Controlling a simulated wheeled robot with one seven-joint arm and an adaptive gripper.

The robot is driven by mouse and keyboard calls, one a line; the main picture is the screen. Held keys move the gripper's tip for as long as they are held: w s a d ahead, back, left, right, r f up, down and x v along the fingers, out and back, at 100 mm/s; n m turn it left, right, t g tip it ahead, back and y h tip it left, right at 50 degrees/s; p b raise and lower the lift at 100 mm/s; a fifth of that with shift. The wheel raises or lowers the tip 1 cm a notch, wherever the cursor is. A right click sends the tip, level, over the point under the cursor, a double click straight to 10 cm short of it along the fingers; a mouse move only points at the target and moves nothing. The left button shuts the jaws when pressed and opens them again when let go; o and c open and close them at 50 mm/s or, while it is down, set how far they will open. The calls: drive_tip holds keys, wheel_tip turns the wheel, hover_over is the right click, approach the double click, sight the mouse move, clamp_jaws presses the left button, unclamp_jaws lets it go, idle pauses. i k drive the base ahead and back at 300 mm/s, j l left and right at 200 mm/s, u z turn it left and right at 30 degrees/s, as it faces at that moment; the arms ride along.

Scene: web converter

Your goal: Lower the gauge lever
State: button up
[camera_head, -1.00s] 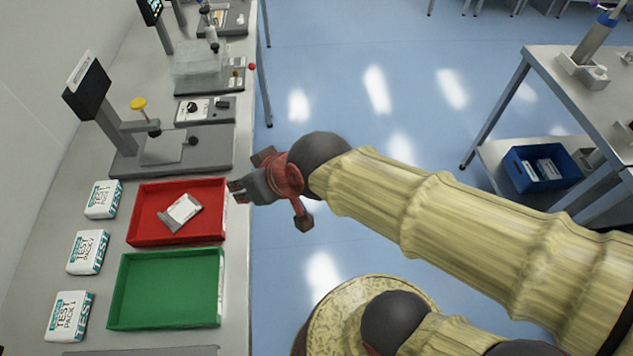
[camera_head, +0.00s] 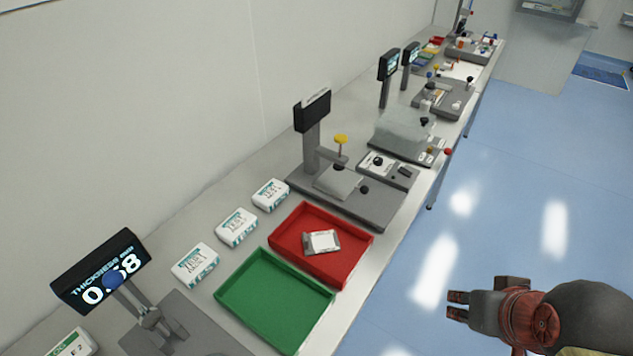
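A thickness gauge with a tilted black display (camera_head: 101,272) stands at the lower left, cut off by the bottom edge of the picture. A blue ball knob (camera_head: 112,281) on a grey arm, which looks like the gauge lever, stands raised in front of the display and covers part of its reading. The gauge's grey base (camera_head: 185,330) lies below it. My gripper (camera_head: 457,305) is at the lower right, over the floor beyond the bench edge, far from the lever. Its fingers point left and hold nothing that I can see. Their opening is not clear.
A green tray (camera_head: 275,305) and a red tray (camera_head: 350,270) holding a pack (camera_head: 321,242) lie between the gauge and my gripper. Several white packs stand along the wall side. A second device with a yellow knob (camera_head: 341,139) stands behind the red tray.

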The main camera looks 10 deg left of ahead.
sight(149, 318)
drive_tip(key=k+u, duration=0.15)
drive_tip(key=u, duration=2.1)
drive_tip(key=i, duration=0.15)
